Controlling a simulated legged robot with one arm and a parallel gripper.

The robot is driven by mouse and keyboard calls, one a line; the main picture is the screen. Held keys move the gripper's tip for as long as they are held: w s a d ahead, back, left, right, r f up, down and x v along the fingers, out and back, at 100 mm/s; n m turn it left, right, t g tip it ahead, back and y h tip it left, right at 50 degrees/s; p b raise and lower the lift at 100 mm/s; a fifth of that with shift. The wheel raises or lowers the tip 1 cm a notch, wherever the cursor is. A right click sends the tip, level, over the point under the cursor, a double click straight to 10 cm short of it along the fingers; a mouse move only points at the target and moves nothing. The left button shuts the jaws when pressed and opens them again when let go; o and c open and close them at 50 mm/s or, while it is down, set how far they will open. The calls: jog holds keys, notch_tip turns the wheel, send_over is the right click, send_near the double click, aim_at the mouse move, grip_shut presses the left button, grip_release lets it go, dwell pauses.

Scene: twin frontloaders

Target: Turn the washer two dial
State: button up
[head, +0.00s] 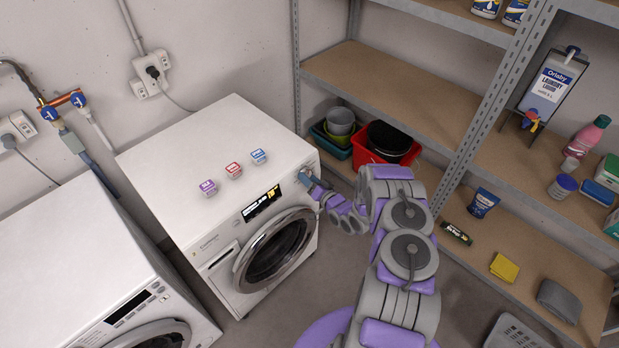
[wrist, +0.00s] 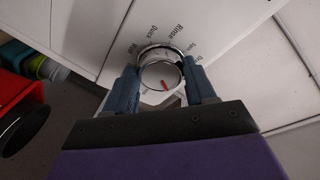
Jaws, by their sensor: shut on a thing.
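The dial (wrist: 160,77) is a round silver knob with a red pointer mark, on the white washer's front panel. Words such as "Quick" and "Rinse" are printed around it. In the wrist view my gripper (wrist: 162,88) has one blue finger on each side of the dial and is shut on it. The red mark points to the lower right of the knob in that view. In the head view my gripper (head: 308,181) is at the right end of the panel of the right-hand washer (head: 205,150), and the dial is mostly hidden behind it.
A second washer (head: 60,240) stands at the left. A metal shelf (head: 400,85) with bottles is at the right. A red bin (head: 362,150) sits on its lower board.

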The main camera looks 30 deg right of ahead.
jog(key=shift+d+r+m, duration=0.1)
jog(key=shift+d+m, duration=0.1)
jog(key=shift+m, duration=0.1)
jog(key=o, duration=1)
jog(key=s+d, duration=0.1)
jog(key=s, duration=0.4)
jog(key=s+d+p, duration=0.1)
jog(key=s, duration=0.5)
jog(key=s+d+r, duration=0.1)
jog(key=s, duration=0.5)
